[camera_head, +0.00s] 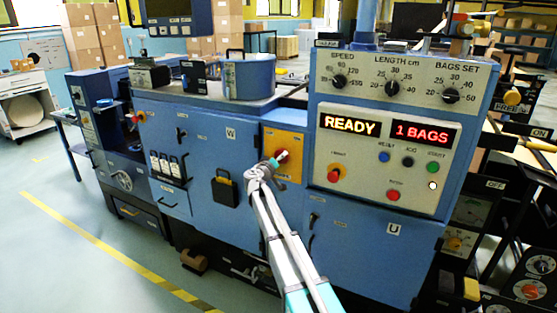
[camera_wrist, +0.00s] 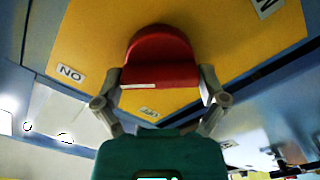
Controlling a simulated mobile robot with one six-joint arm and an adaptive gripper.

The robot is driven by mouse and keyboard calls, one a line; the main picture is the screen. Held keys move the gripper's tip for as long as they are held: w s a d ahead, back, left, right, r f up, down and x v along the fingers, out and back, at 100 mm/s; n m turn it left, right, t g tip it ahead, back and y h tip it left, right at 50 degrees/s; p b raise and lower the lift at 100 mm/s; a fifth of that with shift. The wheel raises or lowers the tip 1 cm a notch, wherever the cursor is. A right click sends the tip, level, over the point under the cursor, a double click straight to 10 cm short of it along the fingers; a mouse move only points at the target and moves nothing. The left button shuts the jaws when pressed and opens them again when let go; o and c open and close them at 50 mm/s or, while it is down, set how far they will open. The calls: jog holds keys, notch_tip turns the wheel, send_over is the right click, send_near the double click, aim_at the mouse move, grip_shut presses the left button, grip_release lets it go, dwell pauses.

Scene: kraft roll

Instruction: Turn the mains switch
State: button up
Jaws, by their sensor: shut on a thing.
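The mains switch is a red knob (camera_head: 281,157) on a yellow plate (camera_head: 292,141) on the front of the blue machine, left of the control panel. In the wrist view the red knob (camera_wrist: 160,62) has a white line along its near edge, and the yellow plate (camera_wrist: 90,40) fills the background. An "ON" label (camera_wrist: 71,73) shows to the left of the knob, and another label partly shows below it. My gripper (camera_wrist: 161,80) is shut on the red knob, one finger on each side. It also shows at the knob in the head view (camera_head: 274,163).
The control panel (camera_head: 390,130) right of the switch reads READY and 1 BAGS, with dials and buttons. A black holder (camera_head: 225,190) hangs on the machine front to the left. Open floor (camera_head: 90,220) lies at the left, with a yellow line.

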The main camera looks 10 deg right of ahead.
jog(key=shift+n, duration=0.3)
jog(key=n, duration=0.8)
jog(key=shift+n, duration=0.4)
jog(key=n, duration=0.4)
jog(key=shift+w+f, duration=0.1)
jog(key=shift+n, duration=2.2)
jog(key=o, duration=0.8)
